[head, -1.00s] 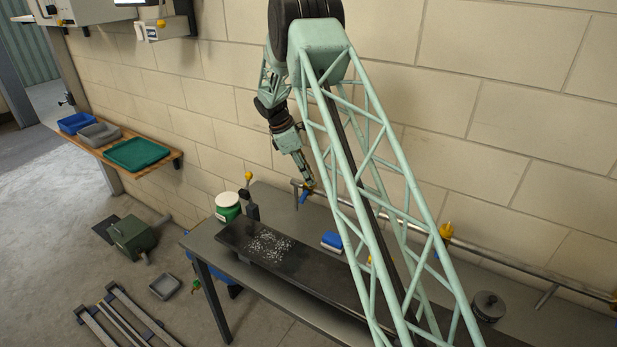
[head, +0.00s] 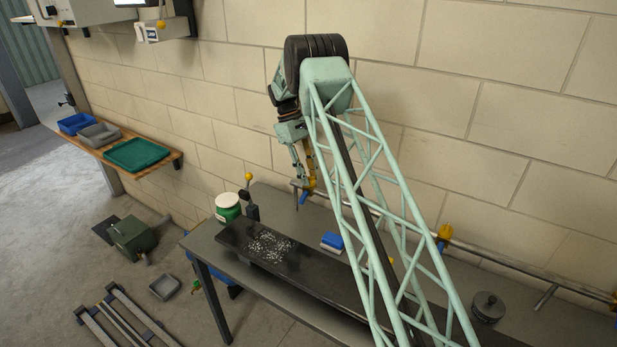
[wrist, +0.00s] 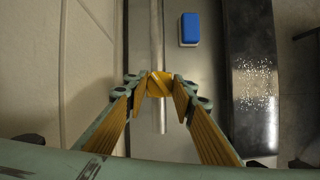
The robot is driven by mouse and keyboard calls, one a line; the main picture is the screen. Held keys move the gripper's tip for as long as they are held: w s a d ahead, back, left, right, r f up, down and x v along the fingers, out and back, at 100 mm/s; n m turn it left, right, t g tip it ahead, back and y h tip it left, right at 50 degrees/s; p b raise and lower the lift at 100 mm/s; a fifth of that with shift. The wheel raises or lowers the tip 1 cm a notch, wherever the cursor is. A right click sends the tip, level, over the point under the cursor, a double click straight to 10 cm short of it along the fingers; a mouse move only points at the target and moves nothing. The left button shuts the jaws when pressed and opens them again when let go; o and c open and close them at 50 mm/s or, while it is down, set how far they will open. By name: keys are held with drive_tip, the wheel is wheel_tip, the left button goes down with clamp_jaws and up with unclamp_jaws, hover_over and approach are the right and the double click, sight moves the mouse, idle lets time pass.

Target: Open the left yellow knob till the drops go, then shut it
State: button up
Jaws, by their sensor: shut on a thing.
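The left yellow knob (wrist: 160,84) sits on the pipe along the wall and shows between my fingertips in the wrist view. My gripper (head: 307,187) points down at it and is shut on it; in the head view the fingers mostly cover the knob. The pipe (head: 400,227) runs right from there along the wall. White drops (head: 268,246) speckle the left part of a dark panel (head: 325,278) on the bench. They also show on the panel in the wrist view (wrist: 255,82).
A second yellow knob (head: 445,232) sits farther right on the pipe. A blue-and-white block (head: 332,242), a green tub with a white lid (head: 228,207) and a grey round pot (head: 488,306) stand on the bench.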

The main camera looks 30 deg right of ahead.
drive_tip(key=shift+d+m+y, duration=0.1)
drive_tip(key=shift+m+y, duration=0.2)
drive_tip(key=shift+m, duration=0.5)
drive_tip(key=o, duration=0.8)
drive_tip(key=shift+o, duration=0.2)
drive_tip(key=shift+r, duration=0.1)
drive_tip(key=v, duration=0.7)
drive_tip(key=shift+w, duration=0.2)
drive_tip(key=shift+r, duration=0.2)
